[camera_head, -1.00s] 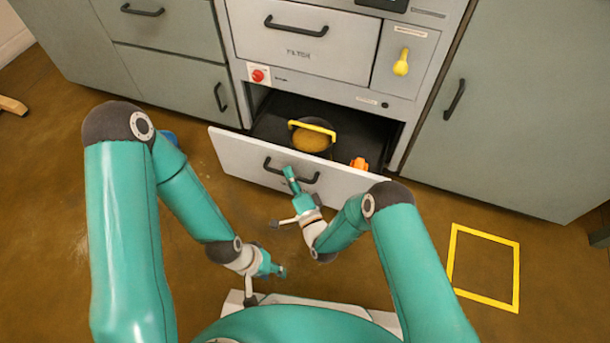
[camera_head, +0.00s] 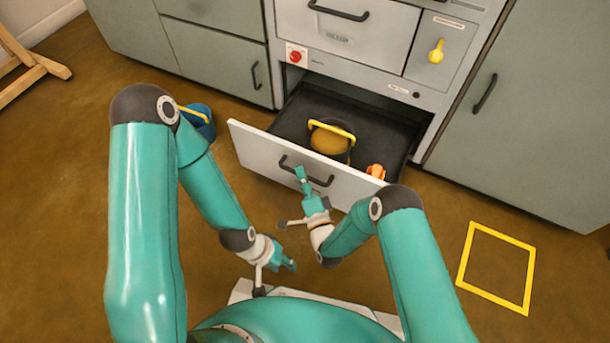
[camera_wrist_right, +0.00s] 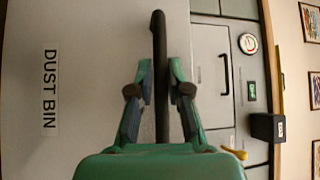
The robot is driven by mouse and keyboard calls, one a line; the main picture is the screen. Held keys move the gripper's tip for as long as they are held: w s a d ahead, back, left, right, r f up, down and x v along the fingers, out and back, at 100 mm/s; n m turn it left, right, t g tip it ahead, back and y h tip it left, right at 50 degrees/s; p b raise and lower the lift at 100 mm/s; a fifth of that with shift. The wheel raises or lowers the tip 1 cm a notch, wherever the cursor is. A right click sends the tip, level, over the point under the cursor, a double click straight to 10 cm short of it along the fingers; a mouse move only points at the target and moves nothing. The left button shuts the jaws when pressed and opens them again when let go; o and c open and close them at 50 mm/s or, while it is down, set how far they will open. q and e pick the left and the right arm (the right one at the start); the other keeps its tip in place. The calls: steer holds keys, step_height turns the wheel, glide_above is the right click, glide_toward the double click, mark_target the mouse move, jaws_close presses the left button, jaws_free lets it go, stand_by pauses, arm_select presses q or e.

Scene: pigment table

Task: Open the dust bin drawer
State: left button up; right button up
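The dust bin drawer is pulled out from the bottom of the grey cabinet; its pale front (camera_head: 258,158) has a black handle (camera_head: 326,182). In the right wrist view its front carries a "DUST BIN" label (camera_wrist_right: 50,92) and the handle (camera_wrist_right: 160,115) runs between my fingers. My right gripper (camera_head: 301,173) is at the handle, its fingertips (camera_wrist_right: 160,72) closed in on both sides of the bar. Inside the drawer are a round container with a yellow handle (camera_head: 331,132) and a small orange thing (camera_head: 376,171). My left gripper (camera_head: 287,265) hangs low, away from the drawer; its fingers are too small to read.
Above are a filter drawer (camera_head: 345,35), a red button (camera_head: 295,57) and a yellow knob (camera_head: 436,52). A blue bucket (camera_head: 203,124) stands on the floor at left, partly behind my left arm. A yellow floor square (camera_head: 497,268) is empty at right. A wooden stand (camera_head: 35,70) is far left.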

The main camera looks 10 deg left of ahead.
steer(key=shift+o, duration=1.6)
steer(key=shift+d, duration=0.15)
steer(key=v, duration=0.7)
steer(key=shift+s, duration=0.2)
steer(key=shift+d+f, duration=0.1)
steer(key=shift+f, duration=0.1)
